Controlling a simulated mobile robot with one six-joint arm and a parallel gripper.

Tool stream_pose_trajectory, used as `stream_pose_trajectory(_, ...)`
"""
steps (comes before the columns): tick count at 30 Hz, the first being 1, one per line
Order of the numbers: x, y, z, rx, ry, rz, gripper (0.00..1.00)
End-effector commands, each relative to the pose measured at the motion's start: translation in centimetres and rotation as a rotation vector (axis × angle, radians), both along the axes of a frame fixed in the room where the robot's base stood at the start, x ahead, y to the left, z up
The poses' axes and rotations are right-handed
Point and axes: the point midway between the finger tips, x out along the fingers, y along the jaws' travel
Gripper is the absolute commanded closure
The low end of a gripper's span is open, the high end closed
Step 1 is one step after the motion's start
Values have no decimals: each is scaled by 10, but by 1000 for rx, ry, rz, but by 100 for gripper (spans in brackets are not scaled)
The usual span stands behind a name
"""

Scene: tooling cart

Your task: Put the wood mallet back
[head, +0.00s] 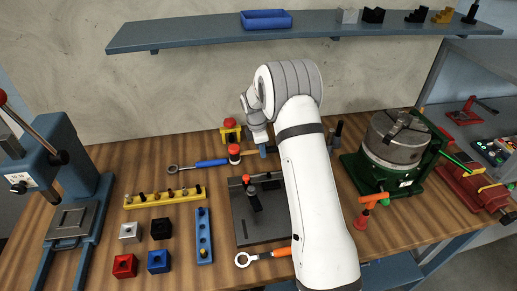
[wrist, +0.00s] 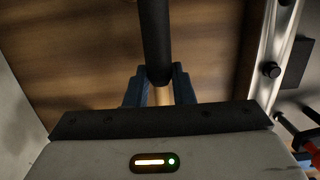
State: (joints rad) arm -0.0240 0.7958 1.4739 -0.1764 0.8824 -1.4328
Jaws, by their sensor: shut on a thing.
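In the wrist view my gripper (wrist: 160,92) has its two blue fingers closed around a tan, wood-coloured shaft (wrist: 162,97). A dark cylinder (wrist: 156,40) extends from it toward the top of the picture. I take this held thing to be the wood mallet; its full shape is not visible.
A dark grey tray (head: 242,229) with upright tools lies mid-bench, partly behind my arm. A yellow stand with a red knob (head: 230,128) and a blue-handled wrench (head: 208,163) lie left of my gripper. A green-based chuck (head: 395,140) stands right. A shelf (head: 190,36) runs above.

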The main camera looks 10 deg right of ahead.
Motion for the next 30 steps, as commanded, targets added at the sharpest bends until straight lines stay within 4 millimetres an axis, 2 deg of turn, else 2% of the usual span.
stream_pose_trajectory(2,0,0,-2,0,-1,0,100)
stream_pose_trajectory(3,0,0,-2,0,-1,0,77)
stream_pose_trajectory(12,0,0,-1,0,0,0,53)
stream_pose_trajectory(21,0,1,3,0,0,0,53)
stream_pose_trajectory(30,1,8,50,0,-3,1,53)
